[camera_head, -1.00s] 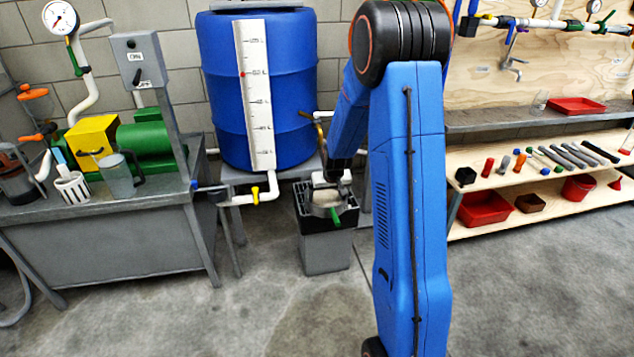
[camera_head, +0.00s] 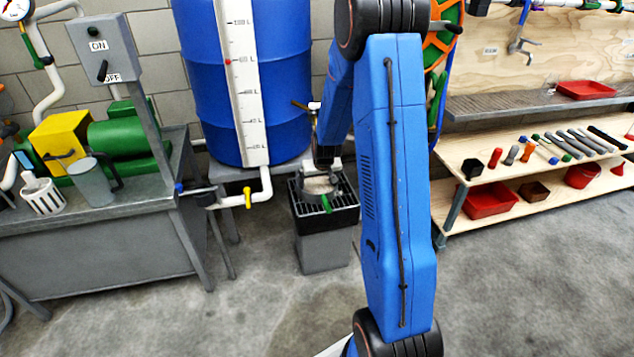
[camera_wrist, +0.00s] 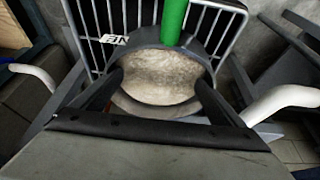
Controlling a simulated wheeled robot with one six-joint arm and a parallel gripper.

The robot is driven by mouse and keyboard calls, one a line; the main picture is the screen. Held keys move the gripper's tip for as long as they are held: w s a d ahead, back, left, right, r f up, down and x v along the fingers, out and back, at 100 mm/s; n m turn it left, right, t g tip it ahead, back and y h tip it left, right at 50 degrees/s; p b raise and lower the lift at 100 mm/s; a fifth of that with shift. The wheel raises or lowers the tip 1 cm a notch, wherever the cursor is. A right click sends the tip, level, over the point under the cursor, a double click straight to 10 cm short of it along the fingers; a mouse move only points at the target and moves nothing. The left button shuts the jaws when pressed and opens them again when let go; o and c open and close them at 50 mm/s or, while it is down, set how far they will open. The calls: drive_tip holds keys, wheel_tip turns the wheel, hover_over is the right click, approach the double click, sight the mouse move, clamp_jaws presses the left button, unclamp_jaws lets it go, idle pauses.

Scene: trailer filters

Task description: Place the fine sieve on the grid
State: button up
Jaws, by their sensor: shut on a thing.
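The fine sieve is a dark ring with a pale mesh (camera_wrist: 160,78) and a green handle (camera_wrist: 174,22). My gripper (camera_wrist: 160,88) is shut on it, with a dark finger at either side of the ring. In the head view, the sieve's green handle (camera_head: 326,203) points toward the camera, and my gripper (camera_head: 321,170) is above it, partly hidden by my arm. The grid (camera_head: 345,216) is the black barred top of a grey bin; its bars (camera_wrist: 211,28) also show beyond the sieve in the wrist view. The sieve is over the grid; I cannot tell whether they touch.
A blue barrel (camera_head: 195,60) stands behind the bin, with a white pipe and yellow valve (camera_head: 248,196) to its left. A grey pump bench (camera_head: 80,240) is at left. A wooden shelf (camera_head: 465,226) with tools and red trays is at right.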

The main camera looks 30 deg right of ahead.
drive_tip(key=shift+f, duration=0.2)
drive_tip(key=shift+f, duration=0.15)
drive_tip(key=o, duration=1.2)
drive_tip(key=s+a+r, duration=0.3)
drive_tip(key=s+r, duration=0.1)
drive_tip(key=r, duration=0.3)
drive_tip(key=s+a+r+n, duration=0.1)
drive_tip(key=s+a+r, duration=0.1)
drive_tip(key=s+r, duration=0.35)
drive_tip(key=s+a+r, duration=0.3)
drive_tip(key=r, duration=0.5)
drive_tip(key=s+a+r, duration=0.3)
drive_tip(key=s, duration=0.5)
drive_tip(key=s+a+r+n, duration=0.1)
drive_tip(key=s+a+r, duration=0.2)
drive_tip(key=s, duration=0.6)
drive_tip(key=s+a+r+n+y, duration=0.1)
drive_tip(key=s+a, duration=0.3)
drive_tip(key=s, duration=0.5)
drive_tip(key=shift+s+a+r+t, duration=0.15)
drive_tip(key=shift+r, duration=0.3)
drive_tip(key=shift+s+a+r+t, duration=0.1)
drive_tip(key=shift+a+r+t, duration=0.05)
drive_tip(key=shift+r, duration=0.3)
